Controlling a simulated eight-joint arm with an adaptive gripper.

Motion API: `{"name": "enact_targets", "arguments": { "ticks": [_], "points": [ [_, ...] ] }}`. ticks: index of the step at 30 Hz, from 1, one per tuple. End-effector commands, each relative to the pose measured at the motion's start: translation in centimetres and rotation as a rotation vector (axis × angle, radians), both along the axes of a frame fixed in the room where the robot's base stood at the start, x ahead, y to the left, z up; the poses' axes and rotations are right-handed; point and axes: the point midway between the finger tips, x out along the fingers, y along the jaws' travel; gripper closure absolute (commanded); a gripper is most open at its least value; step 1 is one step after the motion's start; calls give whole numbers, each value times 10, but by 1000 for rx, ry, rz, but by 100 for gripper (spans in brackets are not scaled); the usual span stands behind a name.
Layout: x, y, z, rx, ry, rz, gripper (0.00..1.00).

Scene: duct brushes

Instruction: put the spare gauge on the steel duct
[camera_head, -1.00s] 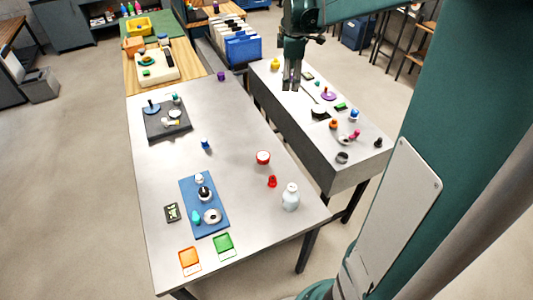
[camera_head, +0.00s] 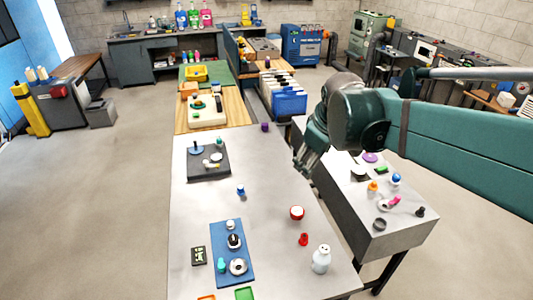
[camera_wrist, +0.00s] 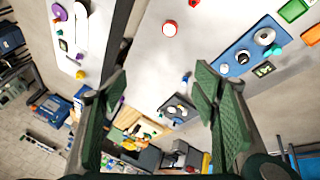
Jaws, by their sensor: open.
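A round white-faced piece with a red rim (camera_head: 297,213), which looks like a gauge, lies on the grey table (camera_head: 200,240), right of its middle. It also shows at the top of the wrist view (camera_wrist: 169,28). I cannot be sure it is the spare gauge. The long grey box-like body (camera_head: 375,235) right of the table is probably the steel duct. Several small parts stand on its top. My gripper (camera_head: 303,162) hangs near the duct's left side, hiding part of it. In the wrist view its two green fingers (camera_wrist: 160,110) are wide apart with nothing between them.
A blue mat (camera_head: 231,268) with parts lies at the front, a dark tray (camera_head: 208,163) farther back. The table's middle is mostly clear.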

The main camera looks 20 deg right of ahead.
Motion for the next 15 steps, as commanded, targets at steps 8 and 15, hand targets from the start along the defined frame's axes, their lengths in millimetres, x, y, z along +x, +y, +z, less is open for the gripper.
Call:
{"name": "enact_targets", "arguments": {
  "ticks": [8, 15],
  "points": [
    [-49, 33, -7, 93, -65, -126, 40],
    [-89, 57, -18, 182, -115, -236, 40]
  ]
}}
